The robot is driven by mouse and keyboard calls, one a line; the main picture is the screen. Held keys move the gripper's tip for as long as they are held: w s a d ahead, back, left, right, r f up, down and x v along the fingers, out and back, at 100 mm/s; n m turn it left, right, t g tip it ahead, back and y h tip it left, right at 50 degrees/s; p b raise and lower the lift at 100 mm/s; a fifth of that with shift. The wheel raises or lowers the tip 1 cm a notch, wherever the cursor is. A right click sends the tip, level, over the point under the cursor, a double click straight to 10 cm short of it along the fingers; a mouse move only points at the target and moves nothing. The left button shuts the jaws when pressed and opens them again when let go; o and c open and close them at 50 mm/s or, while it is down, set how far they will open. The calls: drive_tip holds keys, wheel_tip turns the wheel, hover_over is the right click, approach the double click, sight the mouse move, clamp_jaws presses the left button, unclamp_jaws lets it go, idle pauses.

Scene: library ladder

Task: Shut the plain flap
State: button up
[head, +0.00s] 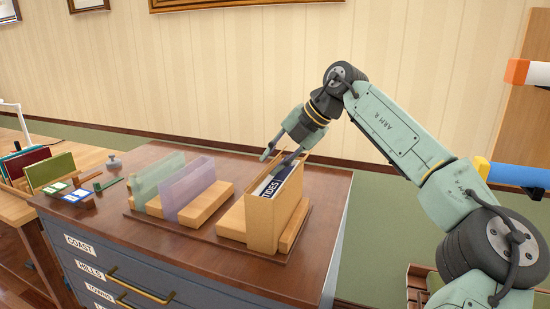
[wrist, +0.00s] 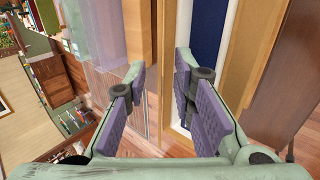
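A tan upright case (head: 262,222) stands at the right of the rack, its top open. A dark navy item marked TIDES (head: 272,185) sits inside it, and its navy strip shows in the wrist view (wrist: 208,40). I cannot tell for certain which panel is the plain flap.
A translucent green case (head: 158,180) and a translucent purple case (head: 190,190) stand to the left between wooden blocks. The cabinet top (head: 110,215) has free room in front. Small cards and tools lie at its left. A desk with books (head: 50,170) stands further left.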

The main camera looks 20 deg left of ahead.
clamp_jaws()
idle(0.5)
drive_tip(key=shift+d+f+y+b, duration=0.2)
drive_tip(key=shift+f+y+b, duration=0.25)
drive_tip(key=shift+b, duration=0.35)
drive_tip(key=shift+d+f+y+b, duration=0.15)
drive_tip(key=shift+f+y+b, duration=0.05)
drive_tip(key=shift+y+b, duration=0.3)
drive_tip(key=shift+d+r+y+b, duration=0.1)
drive_tip(key=shift+d+y+b, duration=0.05)
drive_tip(key=shift+y+b, duration=0.25)
drive_tip(key=shift+r, duration=0.15)
unclamp_jaws()
